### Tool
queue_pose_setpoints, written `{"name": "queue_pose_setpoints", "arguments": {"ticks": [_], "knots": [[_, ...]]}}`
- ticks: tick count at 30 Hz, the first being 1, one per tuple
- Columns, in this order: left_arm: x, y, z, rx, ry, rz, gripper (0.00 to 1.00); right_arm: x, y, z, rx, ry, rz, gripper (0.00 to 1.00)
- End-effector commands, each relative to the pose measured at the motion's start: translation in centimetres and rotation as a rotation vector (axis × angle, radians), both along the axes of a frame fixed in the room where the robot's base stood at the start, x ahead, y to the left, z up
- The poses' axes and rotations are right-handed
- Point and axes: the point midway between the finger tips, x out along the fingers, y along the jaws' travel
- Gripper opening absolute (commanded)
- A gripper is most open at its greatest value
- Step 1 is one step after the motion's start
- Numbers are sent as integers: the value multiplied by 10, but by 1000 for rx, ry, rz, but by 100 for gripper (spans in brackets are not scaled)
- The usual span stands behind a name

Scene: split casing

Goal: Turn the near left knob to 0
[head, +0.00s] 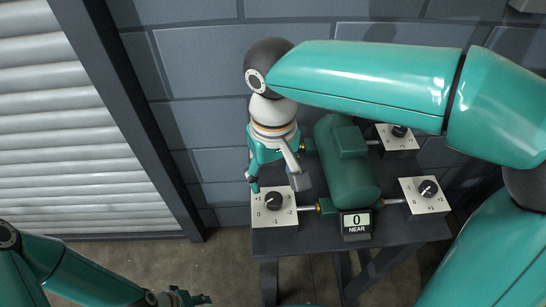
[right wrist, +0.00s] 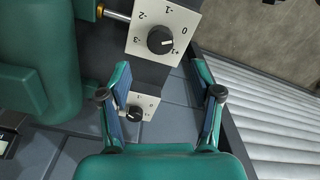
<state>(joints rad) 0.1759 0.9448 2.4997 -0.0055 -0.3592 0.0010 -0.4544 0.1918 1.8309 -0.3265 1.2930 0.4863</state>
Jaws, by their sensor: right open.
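The near left knob (head: 273,201) is a round black dial on a pale numbered plate (head: 262,217) at the table's near left corner. In the right wrist view this knob (right wrist: 160,40) shows large near the top, its pale mark pointing between 0 and +1. My right gripper (head: 274,183) hangs just above and behind the plate, open and empty. In the right wrist view its fingers (right wrist: 162,82) are spread, and the knob lies beyond their tips, apart from them. My left gripper (head: 188,298) is at the bottom edge, low and left of the table; its jaws are too small to read.
A green casing (head: 346,170) stands mid-table, with a "0 NEAR" sign (head: 356,222) in front. Other knob plates stand near right (head: 426,197) and far right (head: 397,142). A far left plate (right wrist: 147,101) shows between my fingers. A shutter (head: 80,130) and brick wall bound the place.

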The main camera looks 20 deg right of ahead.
Motion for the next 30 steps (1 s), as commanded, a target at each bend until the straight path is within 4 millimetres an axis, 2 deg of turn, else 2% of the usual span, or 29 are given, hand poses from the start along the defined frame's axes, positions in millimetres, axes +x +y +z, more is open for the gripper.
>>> {"name": "queue_pose_setpoints", "arguments": {"ticks": [3, 9, 30], "knots": [[0, 0, 0, 0, 0, 0, 40, 1, 0, 22, 1, -3, 0, 64], [0, 0, 0, 0, 0, 0, 40, 1, 0, 43, 0, -1, 0, 64], [0, 0, -1, 0, 0, 0, 40, 1, 0, 46, -1, 1, 0, 64]]}}
